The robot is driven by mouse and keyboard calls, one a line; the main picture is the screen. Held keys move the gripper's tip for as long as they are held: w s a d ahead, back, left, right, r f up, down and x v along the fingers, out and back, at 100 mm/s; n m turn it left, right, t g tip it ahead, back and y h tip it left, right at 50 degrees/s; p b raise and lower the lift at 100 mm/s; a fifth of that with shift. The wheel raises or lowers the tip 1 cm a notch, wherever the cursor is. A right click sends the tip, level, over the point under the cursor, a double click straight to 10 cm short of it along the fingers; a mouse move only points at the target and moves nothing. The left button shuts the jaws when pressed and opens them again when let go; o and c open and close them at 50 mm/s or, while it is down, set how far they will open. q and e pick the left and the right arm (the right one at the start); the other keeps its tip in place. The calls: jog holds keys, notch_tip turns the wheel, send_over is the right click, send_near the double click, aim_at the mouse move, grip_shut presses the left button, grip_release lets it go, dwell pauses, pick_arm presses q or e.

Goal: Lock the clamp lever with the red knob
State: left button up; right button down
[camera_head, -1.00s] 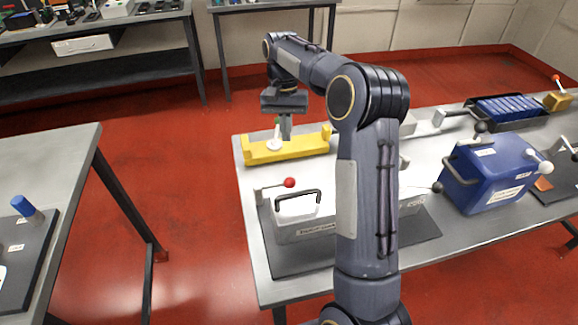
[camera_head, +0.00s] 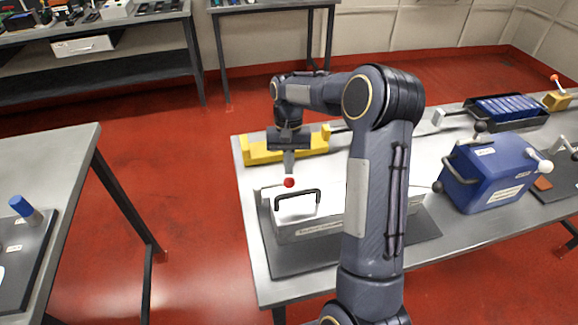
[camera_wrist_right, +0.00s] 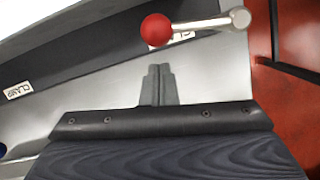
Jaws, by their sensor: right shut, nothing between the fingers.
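The red knob (camera_head: 289,183) is at the end of a short metal clamp lever (camera_head: 272,187) at the back left of a grey battery box with a black handle. In the right wrist view the red knob (camera_wrist_right: 156,29) and the silver lever (camera_wrist_right: 205,23) lie just beyond the fingertips, the lever running right to a round pivot. My right gripper (camera_head: 289,170) points down just behind the knob, its fingers shut and empty; they also show in the wrist view (camera_wrist_right: 159,70). A small gap separates them from the knob there. My left gripper is not in view.
The grey box (camera_head: 310,226) stands on a dark mat (camera_head: 290,268) on the metal table. A yellow bracket (camera_head: 262,155) lies behind my right gripper. A blue box (camera_head: 490,175) with more knobs stands to the right. My right arm hides part of the table's middle.

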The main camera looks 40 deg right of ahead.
jog(key=shift+s+a+r, duration=0.1)
jog(key=shift+s+a, duration=0.2)
jog(key=shift+s, duration=0.2)
jog(key=s+m, duration=0.2)
jog(key=shift+s+a+m+t, duration=0.15)
jog(key=shift+a+m+t, duration=0.15)
jog(key=shift+m, duration=0.1)
jog(key=shift+s+a+m+y, duration=0.1)
jog(key=shift+s+m+y, duration=0.15)
jog(key=shift+m+y, duration=0.05)
jog(key=v, duration=0.8)
jog(key=shift+p, duration=0.35)
